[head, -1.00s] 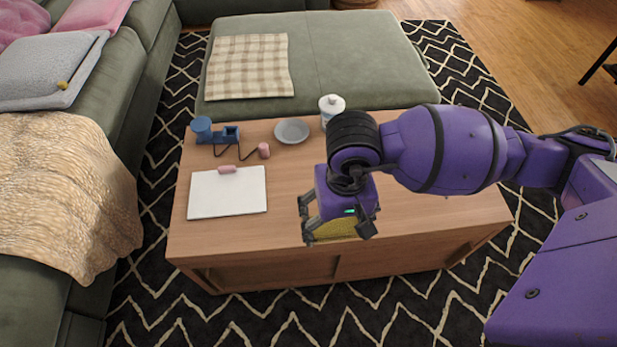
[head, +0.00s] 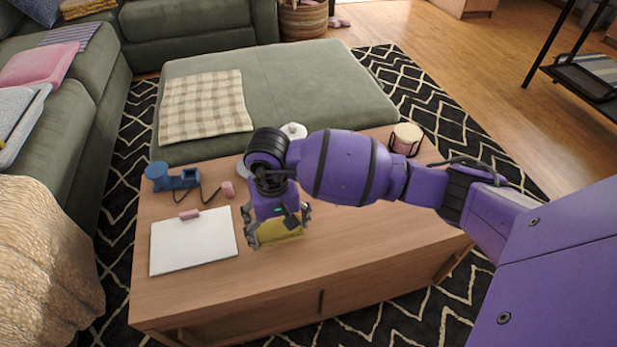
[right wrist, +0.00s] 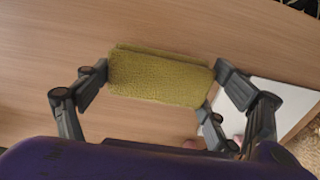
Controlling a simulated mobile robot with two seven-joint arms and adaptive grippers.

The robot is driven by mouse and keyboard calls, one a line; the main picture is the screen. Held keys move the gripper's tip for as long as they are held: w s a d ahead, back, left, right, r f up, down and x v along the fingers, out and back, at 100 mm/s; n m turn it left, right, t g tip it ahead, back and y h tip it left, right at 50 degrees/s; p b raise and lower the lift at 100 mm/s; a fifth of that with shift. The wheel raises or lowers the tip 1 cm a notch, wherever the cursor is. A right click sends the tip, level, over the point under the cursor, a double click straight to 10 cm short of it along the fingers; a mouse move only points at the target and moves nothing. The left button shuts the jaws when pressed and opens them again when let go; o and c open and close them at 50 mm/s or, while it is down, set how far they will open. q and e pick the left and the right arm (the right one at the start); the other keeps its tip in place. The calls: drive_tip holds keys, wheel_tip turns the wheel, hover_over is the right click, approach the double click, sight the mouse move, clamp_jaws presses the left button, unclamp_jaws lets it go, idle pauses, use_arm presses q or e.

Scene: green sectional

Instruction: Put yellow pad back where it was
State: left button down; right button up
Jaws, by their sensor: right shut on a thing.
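The yellow pad (head: 279,231) is in my right gripper (head: 279,228), over the wooden coffee table (head: 350,245). In the right wrist view the pad (right wrist: 160,77) is a fuzzy yellow-green block, held between the two fingers of the right gripper (right wrist: 160,80). The wooden surface shows behind it; I cannot tell how high the pad is above the table or whether it touches. The gripper and arm hide part of the pad in the head view. My left gripper is not in view.
A white clipboard (head: 194,241) lies left of the right gripper. A blue device (head: 172,178) with a cord and pink piece (head: 228,189) is behind it. A white bottle (head: 294,131) and a drum-like pot (head: 406,138) stand at the back. The table's right front is clear.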

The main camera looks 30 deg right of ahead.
sight(278, 233)
drive_tip(key=shift+w+f+b, duration=0.2)
drive_tip(key=shift+f+b, duration=0.15)
drive_tip(key=shift+f, duration=0.55)
drive_tip(key=shift+w+f+b, duration=0.15)
drive_tip(key=shift+f+b, duration=0.15)
drive_tip(key=shift+f, duration=0.55)
drive_tip(key=o, duration=1)
drive_tip(key=shift+a+f, duration=0.1)
wheel_tip(278, 233, up, 12)
drive_tip(key=p, duration=0.3)
